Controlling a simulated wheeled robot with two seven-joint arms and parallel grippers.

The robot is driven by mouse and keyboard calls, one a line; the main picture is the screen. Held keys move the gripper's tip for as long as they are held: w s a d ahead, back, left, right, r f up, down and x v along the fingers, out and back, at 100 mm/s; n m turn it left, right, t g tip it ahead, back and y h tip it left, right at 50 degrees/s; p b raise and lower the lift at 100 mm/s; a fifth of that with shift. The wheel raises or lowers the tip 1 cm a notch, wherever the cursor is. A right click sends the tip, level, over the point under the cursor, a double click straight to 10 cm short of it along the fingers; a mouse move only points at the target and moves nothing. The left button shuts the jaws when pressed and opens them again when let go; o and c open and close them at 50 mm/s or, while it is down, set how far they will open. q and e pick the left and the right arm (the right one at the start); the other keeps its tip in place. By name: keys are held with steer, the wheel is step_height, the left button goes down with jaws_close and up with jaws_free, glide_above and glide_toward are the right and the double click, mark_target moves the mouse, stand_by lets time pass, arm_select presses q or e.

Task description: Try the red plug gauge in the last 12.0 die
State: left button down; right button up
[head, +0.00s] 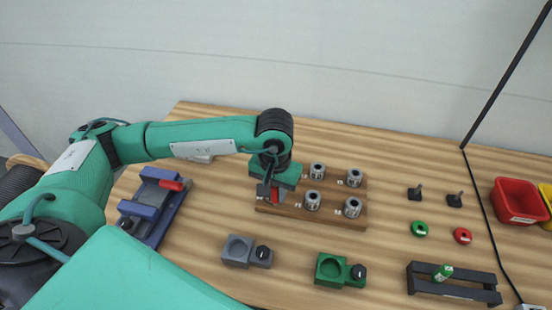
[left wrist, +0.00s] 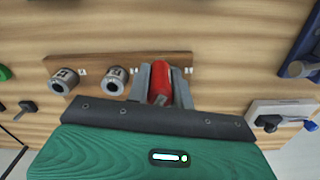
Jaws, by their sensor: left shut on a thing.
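My left gripper (head: 270,193) is shut on the red plug gauge (head: 275,195) over the left end of the wooden die board (head: 335,222). In the left wrist view the red gauge (left wrist: 161,78) sits between the two grey fingers (left wrist: 160,88). Several silver dies stand on the board: two at the back (head: 317,170) (head: 354,178) and two at the front (head: 312,201) (head: 352,208). Two dies also show in the left wrist view (left wrist: 65,79) (left wrist: 115,80). Whether a die stands under the gauge is hidden by the gripper. My right gripper is out of view.
A grey block (head: 238,250) and a green block (head: 331,268) with round recesses lie in front. A blue fixture (head: 150,207) with a red handle is at left. A dark rack (head: 455,283), green ring (head: 419,229), red ring (head: 462,236) and red bin (head: 518,201) are at right.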

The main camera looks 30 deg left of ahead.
arm_select(q)
steer(key=w+a+r+n+p, duration=0.3)
steer(key=w+r+n+p, duration=0.2)
steer(key=p, duration=0.1)
steer(key=shift+w+a, duration=0.2)
steer(key=shift+a, duration=0.05)
step_height(320, 180, down, 7)
steer(key=b, duration=0.8)
steer(key=shift+r, duration=0.15)
steer(key=shift+b, duration=0.35)
stand_by(0.4)
